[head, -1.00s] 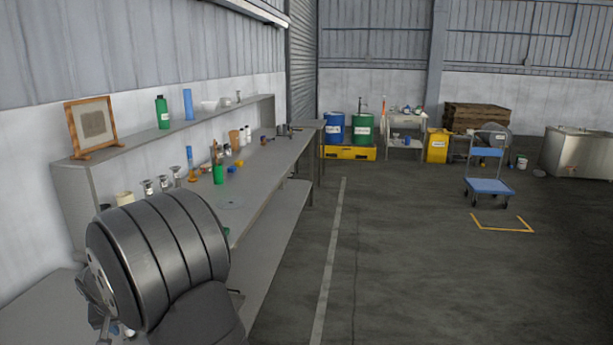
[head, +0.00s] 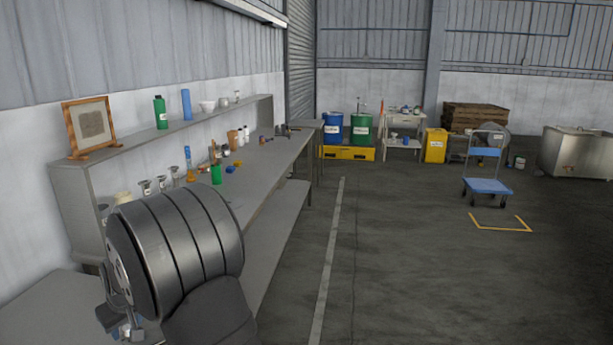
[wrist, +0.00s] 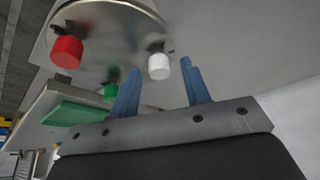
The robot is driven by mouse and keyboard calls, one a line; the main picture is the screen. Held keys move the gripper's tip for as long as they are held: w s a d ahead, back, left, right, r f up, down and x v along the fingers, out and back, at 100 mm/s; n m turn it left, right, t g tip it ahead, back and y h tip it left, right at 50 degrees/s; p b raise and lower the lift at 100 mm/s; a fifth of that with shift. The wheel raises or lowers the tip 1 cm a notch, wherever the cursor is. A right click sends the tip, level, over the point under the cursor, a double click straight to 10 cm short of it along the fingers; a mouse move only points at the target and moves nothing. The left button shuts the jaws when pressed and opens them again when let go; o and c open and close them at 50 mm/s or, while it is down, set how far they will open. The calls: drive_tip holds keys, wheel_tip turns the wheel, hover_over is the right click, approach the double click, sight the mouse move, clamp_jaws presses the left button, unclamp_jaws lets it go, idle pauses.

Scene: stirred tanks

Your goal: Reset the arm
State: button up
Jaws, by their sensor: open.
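In the wrist view my gripper (wrist: 160,88) shows as two blue fingers on a grey bar, spread apart with nothing between them. Beyond the fingers are a red knob (wrist: 67,52), a white knob (wrist: 159,66) and a partly hidden green knob (wrist: 111,91) on a round metal part (wrist: 105,25). I cannot tell how far the fingertips are from them. In the head view my dark, banded arm link fills the lower left, and my gripper's fingers cannot be made out there.
A long grey bench (head: 262,170) runs along the left wall with bottles and small tools on it. Its upper shelf holds a framed picture (head: 89,127) and a green bottle (head: 160,112). A blue trolley (head: 487,187) stands on the open floor at right.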

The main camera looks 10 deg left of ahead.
drive_tip(key=shift+w+n+g, duration=0.1)
drive_tip(key=shift+n+g, duration=0.2)
drive_tip(key=shift+n, duration=0.6)
drive_tip(key=shift+v, duration=1.25)
drive_tip(key=shift+o, duration=0.5)
